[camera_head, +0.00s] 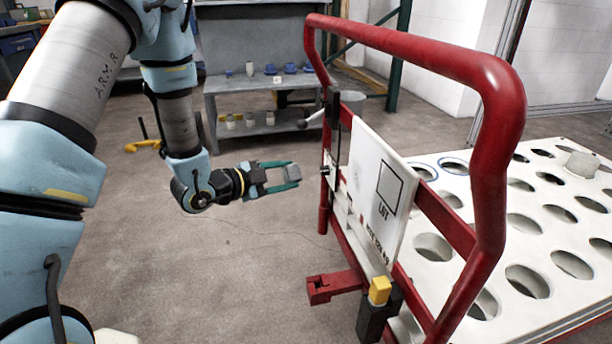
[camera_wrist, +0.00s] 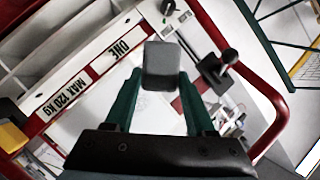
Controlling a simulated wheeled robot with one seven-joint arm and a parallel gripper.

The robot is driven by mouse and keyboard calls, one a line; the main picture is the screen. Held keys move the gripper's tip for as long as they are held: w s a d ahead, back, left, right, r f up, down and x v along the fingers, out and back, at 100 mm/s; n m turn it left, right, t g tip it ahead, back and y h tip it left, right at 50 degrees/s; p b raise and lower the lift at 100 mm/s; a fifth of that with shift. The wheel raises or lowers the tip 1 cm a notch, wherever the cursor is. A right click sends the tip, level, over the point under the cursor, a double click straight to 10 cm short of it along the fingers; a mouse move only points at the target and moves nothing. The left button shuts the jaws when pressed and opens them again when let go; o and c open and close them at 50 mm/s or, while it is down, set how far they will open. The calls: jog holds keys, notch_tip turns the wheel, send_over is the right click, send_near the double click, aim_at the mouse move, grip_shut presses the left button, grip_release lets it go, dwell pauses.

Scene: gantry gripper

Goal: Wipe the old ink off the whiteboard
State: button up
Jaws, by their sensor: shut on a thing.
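The whiteboard (camera_head: 366,168) is a white panel fixed upright on the red cart rail, seen at a slant in the head view. It bears a black-outlined square (camera_head: 389,187) with a greyish inside and the word LOT below; I cannot make out separate ink strokes. My gripper (camera_head: 287,174) is shut on a grey eraser block (camera_head: 294,172), left of the board and apart from it. In the wrist view the eraser (camera_wrist: 161,66) sits between the green fingertips. The fingers hide part of what lies behind.
The red tube rail (camera_head: 425,52) arches around the board. A black lever (camera_head: 312,119) juts out left of it, and a yellow block (camera_head: 380,290) sits below. The white deck with holes (camera_head: 480,228) lies behind.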

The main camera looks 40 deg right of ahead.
jog(key=s+d+r+m+g, duration=0.1)
jog(key=s+d+m+g, duration=0.1)
jog(key=s+d, duration=0.5)
jog(key=shift+d+r, duration=0.15)
jog(key=shift+d, duration=0.6)
jog(key=shift+s+d, duration=0.45)
jog(key=shift+d, duration=0.4)
dwell(0.5)
jog(key=shift+s+a+b, duration=0.15)
jog(key=shift+s+a, duration=0.1)
jog(key=shift+s, duration=0.35)
jog(key=shift+s+a+b, duration=0.1)
jog(key=shift+s+a, duration=0.2)
jog(key=shift+s, duration=0.3)
jog(key=shift+s+a+b, duration=0.15)
jog(key=shift+s+a, duration=0.1)
jog(key=shift+s, duration=0.35)
jog(key=shift+d, duration=0.15)
